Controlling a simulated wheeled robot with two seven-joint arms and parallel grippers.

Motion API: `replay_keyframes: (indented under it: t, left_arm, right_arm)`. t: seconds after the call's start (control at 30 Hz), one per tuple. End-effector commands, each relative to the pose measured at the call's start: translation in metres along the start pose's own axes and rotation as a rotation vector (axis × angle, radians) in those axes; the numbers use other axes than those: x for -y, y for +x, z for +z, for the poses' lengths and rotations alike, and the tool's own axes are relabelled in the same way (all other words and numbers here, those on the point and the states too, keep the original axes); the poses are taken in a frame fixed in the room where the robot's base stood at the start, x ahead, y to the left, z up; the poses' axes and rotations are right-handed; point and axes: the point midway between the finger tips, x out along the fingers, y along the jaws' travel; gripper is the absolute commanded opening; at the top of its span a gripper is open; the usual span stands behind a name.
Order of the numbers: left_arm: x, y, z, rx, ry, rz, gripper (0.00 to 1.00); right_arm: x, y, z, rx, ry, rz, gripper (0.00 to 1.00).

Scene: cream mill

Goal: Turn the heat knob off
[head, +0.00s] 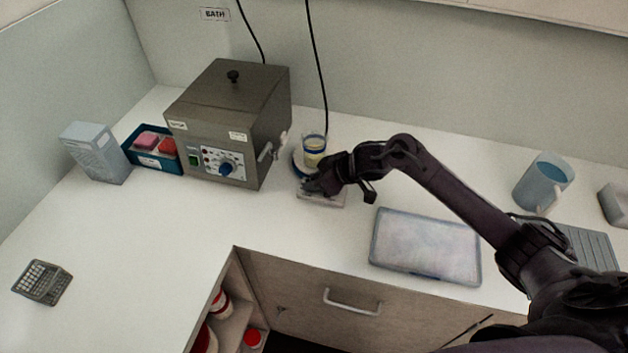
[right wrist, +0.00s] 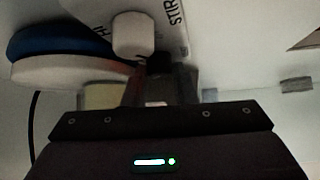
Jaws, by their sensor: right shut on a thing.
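The stirring hot plate (head: 322,197) stands on the counter right of the grey bath, with a beaker (head: 314,153) of yellowish content on its round blue-edged top. In the right wrist view, its white panel (right wrist: 95,12) shows "STIR" and part of "HI" beside a pale round knob (right wrist: 133,36). My right gripper (head: 314,186) is at the front of the hot plate. In the right wrist view its fingers (right wrist: 163,82) are shut on a small knob on the panel, mostly hidden between them. The knob's setting cannot be read. My left gripper is not in view.
The grey bath (head: 232,105) with a blue dial (head: 226,169) stands close left of the hot plate. A lidded flat box (head: 425,246) lies to the right, and a blue jug (head: 543,183) stands farther right. The counter's front left is clear except for a calculator (head: 43,282).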

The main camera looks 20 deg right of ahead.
Motion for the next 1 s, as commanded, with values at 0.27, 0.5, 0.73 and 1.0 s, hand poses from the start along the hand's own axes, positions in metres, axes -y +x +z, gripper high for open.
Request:
replay_keyframes:
  t: [0.27, 0.5, 0.73, 1.0]
  left_arm:
    - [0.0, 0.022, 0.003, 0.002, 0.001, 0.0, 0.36]
    - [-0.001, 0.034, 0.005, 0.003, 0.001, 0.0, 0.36]
    - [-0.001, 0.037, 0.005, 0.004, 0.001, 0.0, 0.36]
    - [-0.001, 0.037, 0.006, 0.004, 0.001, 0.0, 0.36]
  right_arm:
    - [-0.004, 0.003, 0.002, 0.0, -0.144, -0.139, 0.02]
    - [-0.005, 0.002, 0.001, 0.001, -0.216, -0.213, 0.02]
    - [-0.005, 0.001, 0.0, 0.002, -0.243, -0.241, 0.02]
    - [-0.005, 0.0, 0.0, 0.003, -0.246, -0.244, 0.02]
